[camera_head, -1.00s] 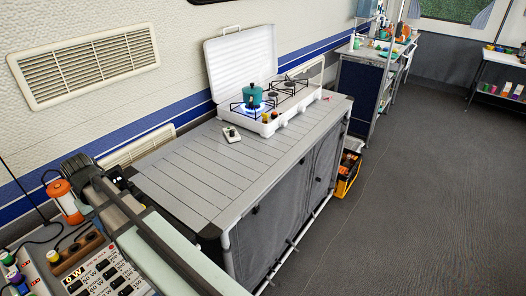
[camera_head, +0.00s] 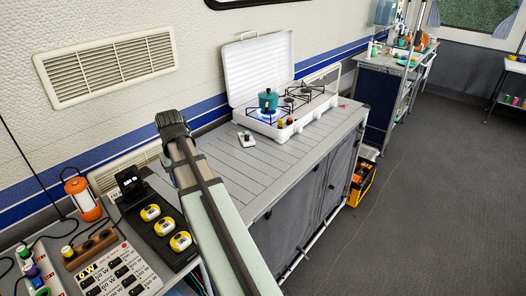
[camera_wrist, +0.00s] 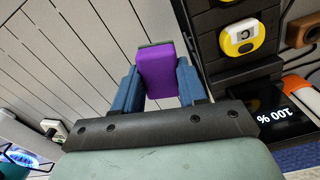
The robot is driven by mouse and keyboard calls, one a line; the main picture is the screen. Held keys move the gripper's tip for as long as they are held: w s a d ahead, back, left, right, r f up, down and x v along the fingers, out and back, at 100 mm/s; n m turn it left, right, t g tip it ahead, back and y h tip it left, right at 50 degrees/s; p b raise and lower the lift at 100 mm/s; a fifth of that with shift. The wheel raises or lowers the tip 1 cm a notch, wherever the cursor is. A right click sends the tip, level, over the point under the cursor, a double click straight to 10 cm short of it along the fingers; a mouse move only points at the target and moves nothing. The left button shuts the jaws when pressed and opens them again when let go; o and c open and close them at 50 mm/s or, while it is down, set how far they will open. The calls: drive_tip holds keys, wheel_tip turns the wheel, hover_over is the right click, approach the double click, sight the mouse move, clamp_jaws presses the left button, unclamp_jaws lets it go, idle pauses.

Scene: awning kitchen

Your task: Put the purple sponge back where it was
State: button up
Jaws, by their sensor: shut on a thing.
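The purple sponge (camera_wrist: 157,75) shows in the wrist view, upright between the two blue fingers of my gripper (camera_wrist: 156,88). My gripper is shut on it. The grey slatted counter (camera_wrist: 65,55) lies below and to the left of the sponge. In the head view my arm reaches over the near left end of the counter (camera_head: 235,180). The fingers and the sponge are hidden there.
A stove (camera_head: 290,118) with a lit burner and a teal pot (camera_head: 268,100) stands at the counter's far end. A small white device (camera_head: 246,139) lies near it. Left of my arm are a black board (camera_head: 150,228) with yellow round devices and an orange lantern (camera_head: 84,200). The counter's middle is clear.

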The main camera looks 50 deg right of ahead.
drive_tip(key=s+d+m, duration=0.2)
drive_tip(key=d+m, duration=0.1)
drive_tip(key=d, duration=1.3)
drive_tip(key=s+d+m, duration=0.2)
drive_tip(key=d, duration=1.4)
drive_tip(key=m, duration=0.1)
approach(263, 150)
drive_tip(key=shift+f, duration=2.95)
drive_tip(key=shift+f, duration=0.15)
drive_tip(key=o, duration=1.1)
wheel_tip(263, 150, up, 12)
